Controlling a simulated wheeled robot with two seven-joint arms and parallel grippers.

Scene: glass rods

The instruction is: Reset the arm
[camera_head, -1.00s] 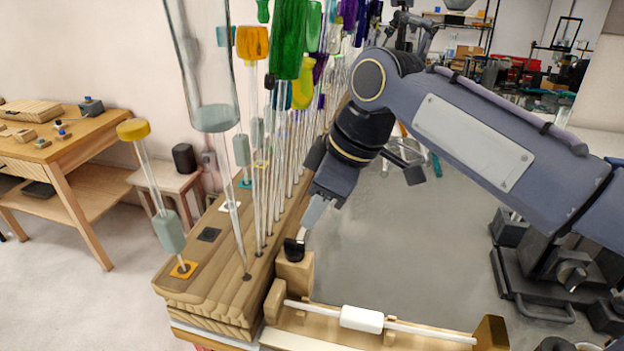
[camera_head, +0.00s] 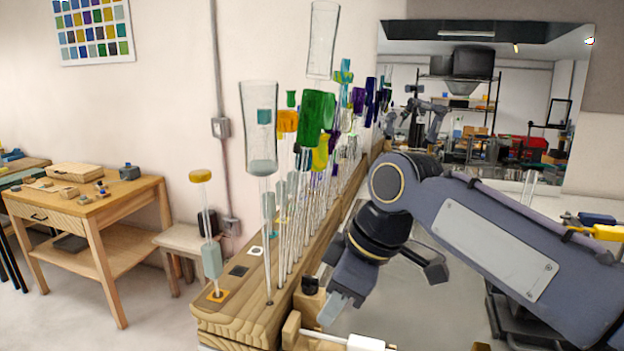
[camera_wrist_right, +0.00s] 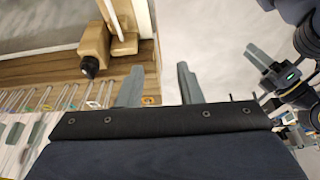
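My right arm (camera_head: 490,230) comes in from the right in the head view, bent at the dark elbow. Its gripper (camera_head: 335,308) points down beside the near end of the wooden rack (camera_head: 240,318), just right of a black knob (camera_head: 310,286). In the right wrist view the two grey fingers (camera_wrist_right: 158,88) stand apart with nothing between them. The knob on its wooden block (camera_wrist_right: 90,66) is beyond the fingertips to the left, apart from them. My left gripper does not show in the head view.
Glass rods with coloured heads, including a tall clear one (camera_head: 260,130), stand close together in the rack. A white sleeve (camera_head: 365,343) on a rod lies at the bottom edge. A wooden table (camera_head: 95,210) and stool (camera_head: 190,240) stand at left. Grey floor lies right of the rack.

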